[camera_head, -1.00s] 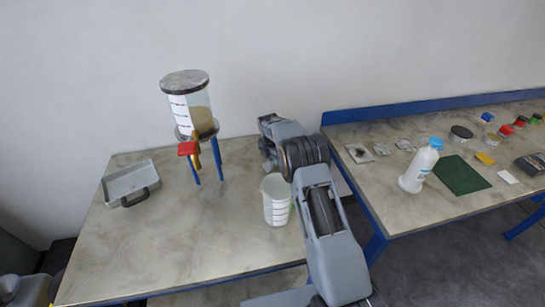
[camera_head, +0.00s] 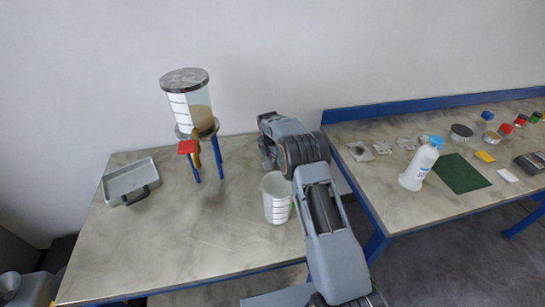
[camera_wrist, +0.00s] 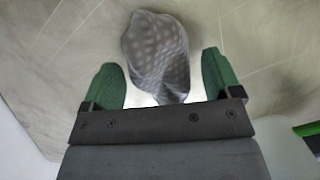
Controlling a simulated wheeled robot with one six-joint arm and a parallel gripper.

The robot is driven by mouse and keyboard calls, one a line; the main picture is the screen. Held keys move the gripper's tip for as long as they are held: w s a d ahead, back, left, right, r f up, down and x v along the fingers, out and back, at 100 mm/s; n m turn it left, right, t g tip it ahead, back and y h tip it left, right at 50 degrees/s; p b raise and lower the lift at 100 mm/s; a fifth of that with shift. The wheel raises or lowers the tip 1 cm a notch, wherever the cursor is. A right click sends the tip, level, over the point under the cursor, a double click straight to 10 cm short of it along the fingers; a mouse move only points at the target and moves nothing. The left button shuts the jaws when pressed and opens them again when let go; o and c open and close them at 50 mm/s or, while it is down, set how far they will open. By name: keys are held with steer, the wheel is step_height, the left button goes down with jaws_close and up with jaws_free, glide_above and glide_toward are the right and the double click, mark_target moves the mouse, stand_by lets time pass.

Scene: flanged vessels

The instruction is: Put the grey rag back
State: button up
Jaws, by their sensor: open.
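The grey rag (camera_wrist: 156,52) shows in the wrist view as a dotted, crumpled grey cloth on the pale bench top. My gripper (camera_wrist: 164,82) has its two green fingers apart, one on each side of the rag's near part. The rag extends out beyond the fingertips. In the head view the rag and the fingers are hidden behind my arm.
A white graduated beaker (camera_head: 276,198) stands just left of my arm. A flanged vessel (camera_head: 189,104) on blue legs with a red-handled valve and a grey tray (camera_head: 130,181) are further left. The right bench holds a wash bottle (camera_head: 420,163) and a green mat (camera_head: 461,174).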

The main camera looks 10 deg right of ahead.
mark_target(271, 158)
steer(key=s+r+m+t+b, duration=0.1)
steer(key=s+r+m, duration=0.35)
steer(key=r, duration=0.55)
steer(key=s+r+m, duration=0.3)
steer(key=s+r, duration=0.2)
steer(key=r, duration=0.6)
steer(key=s+m+t+y, duration=0.1)
steer(key=s+m+t, duration=0.1)
steer(key=s+m, duration=1.6)
steer(key=s, duration=0.9)
steer(key=shift+f, duration=0.35)
steer(key=shift+s, duration=0.1)
